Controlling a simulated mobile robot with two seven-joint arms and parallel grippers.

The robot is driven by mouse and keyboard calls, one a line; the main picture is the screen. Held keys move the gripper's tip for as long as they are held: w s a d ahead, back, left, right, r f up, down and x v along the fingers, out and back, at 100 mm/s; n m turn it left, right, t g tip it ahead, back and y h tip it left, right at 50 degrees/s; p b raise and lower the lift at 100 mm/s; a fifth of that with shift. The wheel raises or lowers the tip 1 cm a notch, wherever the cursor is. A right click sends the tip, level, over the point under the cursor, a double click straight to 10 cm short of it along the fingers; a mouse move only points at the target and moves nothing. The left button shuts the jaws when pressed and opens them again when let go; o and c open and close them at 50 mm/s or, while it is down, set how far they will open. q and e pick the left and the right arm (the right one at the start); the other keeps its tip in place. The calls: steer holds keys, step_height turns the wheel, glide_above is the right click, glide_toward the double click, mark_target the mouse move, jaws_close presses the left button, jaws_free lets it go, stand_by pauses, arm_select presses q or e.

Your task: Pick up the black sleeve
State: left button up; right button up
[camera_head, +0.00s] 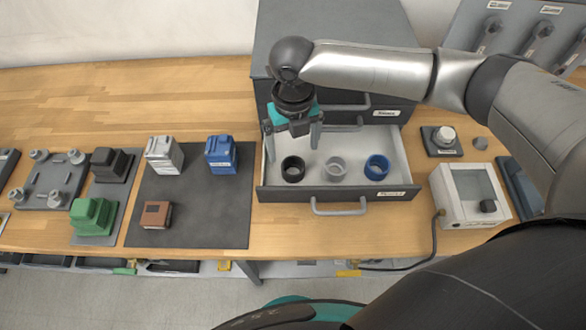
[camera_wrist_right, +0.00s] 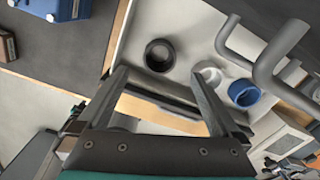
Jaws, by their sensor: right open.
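The black sleeve (camera_head: 293,168) is a short black ring at the left inside the open drawer (camera_head: 330,194). It also shows in the right wrist view (camera_wrist_right: 159,55), just beyond the fingertips. A grey sleeve (camera_head: 336,168) and a blue sleeve (camera_head: 376,167) lie to its right in the same drawer. My right gripper (camera_head: 294,143) is open and empty, above the back left of the drawer. In the right wrist view its two fingers (camera_wrist_right: 160,82) are spread apart, and the black sleeve appears between and past their tips, not touched. My left gripper is not in view.
A dark mat (camera_head: 190,215) left of the drawer holds white, blue and brown blocks. A white box with a screen (camera_head: 467,190) and a plate with a knob (camera_head: 440,141) stand to the right. The drawer's handle (camera_head: 338,211) sticks out in front.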

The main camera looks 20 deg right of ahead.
mark_target(293, 172)
step_height(293, 172, down, 8)
steer(key=shift+f+b, duration=0.1)
steer(key=shift+b, duration=0.35)
steer(key=c, duration=1.5)
steer(key=shift+r, duration=0.2)
